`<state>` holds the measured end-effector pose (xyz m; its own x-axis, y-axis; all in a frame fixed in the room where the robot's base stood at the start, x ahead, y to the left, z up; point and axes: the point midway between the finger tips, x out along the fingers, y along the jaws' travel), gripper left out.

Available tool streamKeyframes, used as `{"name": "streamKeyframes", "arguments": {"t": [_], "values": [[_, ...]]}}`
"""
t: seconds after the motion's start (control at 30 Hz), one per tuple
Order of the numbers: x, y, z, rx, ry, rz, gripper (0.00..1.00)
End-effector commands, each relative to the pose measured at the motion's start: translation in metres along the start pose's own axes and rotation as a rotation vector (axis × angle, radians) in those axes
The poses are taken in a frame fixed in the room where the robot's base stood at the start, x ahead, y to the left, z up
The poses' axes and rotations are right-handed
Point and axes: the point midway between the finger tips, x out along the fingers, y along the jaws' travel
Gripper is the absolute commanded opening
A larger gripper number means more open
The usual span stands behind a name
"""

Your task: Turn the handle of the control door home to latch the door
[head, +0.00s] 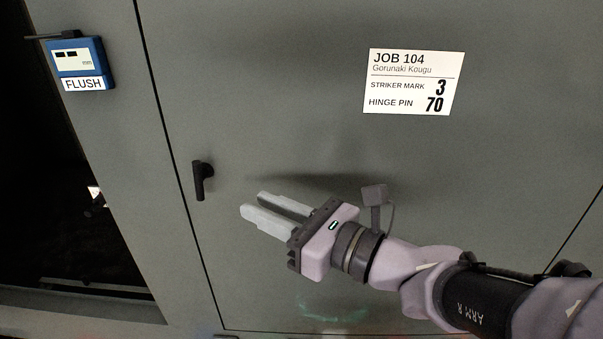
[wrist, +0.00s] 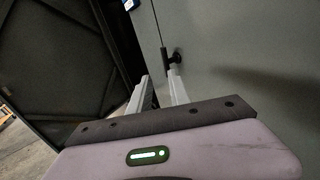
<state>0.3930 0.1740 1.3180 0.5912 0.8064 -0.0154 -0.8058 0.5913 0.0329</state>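The control door (head: 270,120) is a large grey panel that looks closed, with a thin dark seam along its left edge. Its handle (head: 202,180) is a small black lever near that edge, with its grip pointing roughly downward in the head view. The handle also shows in the wrist view (wrist: 174,58), just beyond my fingertips. My gripper (head: 252,205) is open and empty, with two pale grey fingers apart. It is right of and a little below the handle in the head view, apart from it. Whether the door sits fully flush cannot be told.
A white job card (head: 413,82) reads striker mark 3 and hinge pin 70. A blue device (head: 82,58) labelled FLUSH is on the frame at upper left. A dark opening (head: 60,200) lies left of the frame. The door face around the handle is clear.

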Motion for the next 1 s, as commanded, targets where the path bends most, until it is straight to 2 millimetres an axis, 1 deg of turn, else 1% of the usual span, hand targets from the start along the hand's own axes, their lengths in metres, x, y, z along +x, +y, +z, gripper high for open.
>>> {"name": "streamKeyframes", "arguments": {"t": [0.07,0.1,0.17,0.2,0.3,0.4,0.57,0.6,0.67,0.7,0.8,0.9,1.0], "values": [[0.0,-0.002,0.002,0.018,-0.017,-0.03,0.23],[0.005,-0.003,0.005,0.022,-0.019,-0.032,0.23],[0.018,-0.003,0.009,0.025,-0.017,-0.03,0.23],[0.028,-0.002,0.01,0.025,-0.012,-0.028,0.23],[0.045,-0.003,0.017,0.029,-0.014,-0.026,0.23],[0.061,-0.004,0.017,0.027,-0.012,-0.028,0.23],[0.081,-0.004,0.016,0.026,-0.012,-0.029,0.23],[0.087,-0.004,0.013,0.023,-0.013,-0.031,0.23],[0.106,-0.005,0.006,0.016,-0.017,-0.028,0.23],[0.117,-0.004,0.005,0.016,-0.018,-0.028,0.23],[0.138,-0.006,0.005,0.016,-0.018,-0.03,0.23],[0.154,-0.007,0.005,0.017,-0.019,-0.031,0.23],[0.164,-0.008,0.005,0.017,-0.018,-0.031,0.23]]}}
